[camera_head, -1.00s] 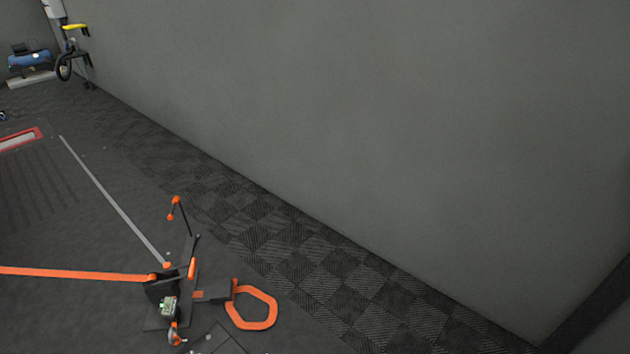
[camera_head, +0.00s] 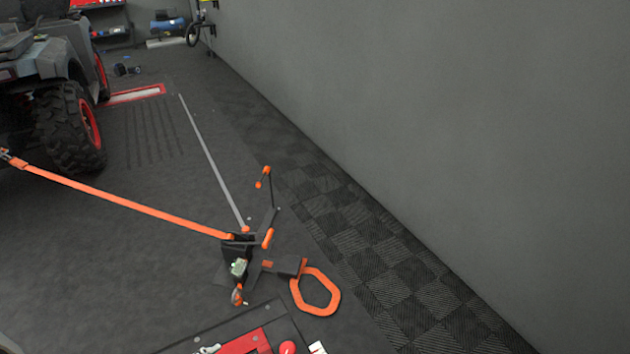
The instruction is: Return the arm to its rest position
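Neither of my grippers shows in the head view, and no part of an arm that I can make out is in the picture. A black winch stand (camera_head: 238,262) with an orange-tipped crank (camera_head: 265,183) stands on the dark floor. An orange strap (camera_head: 130,205) runs taut from it up and left to a quad bike (camera_head: 45,75) with black tires and red rims. An orange ring-shaped handle (camera_head: 315,292) lies at the right of the winch.
A black and red panel (camera_head: 245,343) is cut off at the bottom edge. A grey wall (camera_head: 450,130) closes off the right side. A blue compressor (camera_head: 168,25) and shelves (camera_head: 110,30) stand at the far back. The dark floor (camera_head: 130,250) left of the winch looks clear.

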